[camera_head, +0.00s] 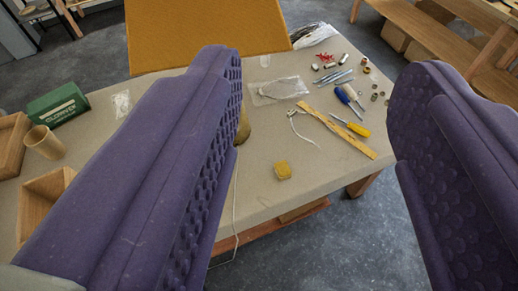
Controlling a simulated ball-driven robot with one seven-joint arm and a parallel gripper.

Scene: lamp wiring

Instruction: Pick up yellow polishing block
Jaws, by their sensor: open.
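The yellow polishing block (283,170) is a small rounded yellow block. It lies on the beige-topped table (270,205), toward the front edge, in open space. My gripper (310,125) has two purple padded fingers with dimpled inner faces, spread wide apart. The block shows between the two fingers, nearer the left one in the picture, and appears beyond them, touching neither. Nothing is held. The left finger hides part of the table and most of a brass-coloured object behind it.
A wooden ruler (338,132), screwdrivers (352,127), a white cord (303,128), a plastic bag (279,90) and small metal parts lie behind the block. A large orange-yellow panel (205,35) stands at the back. A green box (57,104), a cup (44,142) and wooden boxes (45,195) are at left.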

